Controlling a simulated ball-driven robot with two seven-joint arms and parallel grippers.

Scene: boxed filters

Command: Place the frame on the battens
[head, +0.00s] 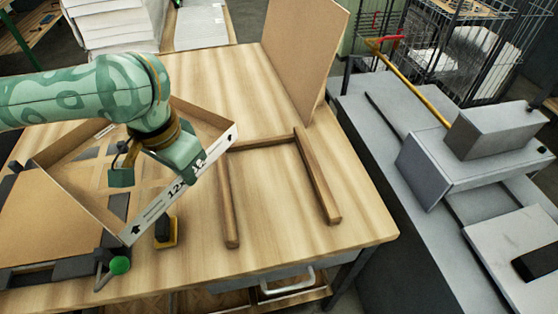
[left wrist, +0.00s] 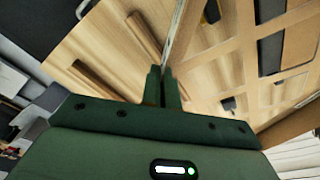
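The frame (head: 216,112) is a shallow cardboard frame with pale printed sides and crossing brown strips inside. It is askew over the left part of the table. My left gripper (head: 184,166) is at its right side, with its fingers closed on the thin edge of the frame (left wrist: 178,32) in the left wrist view. The battens are a left wooden bar (head: 230,205) and a right wooden bar (head: 317,178), joined at the back by a crosspiece (head: 263,143). They lie bare on the table, right of the frame. My right gripper is out of view.
A fixture with dark corner blocks and a green-knobbed lever (head: 119,265) lies beneath the frame. A brown board (head: 303,55) stands upright at the table's back right. A grey bench (head: 375,160) is beyond the right edge. The wooden table (head: 355,232) is clear around the battens.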

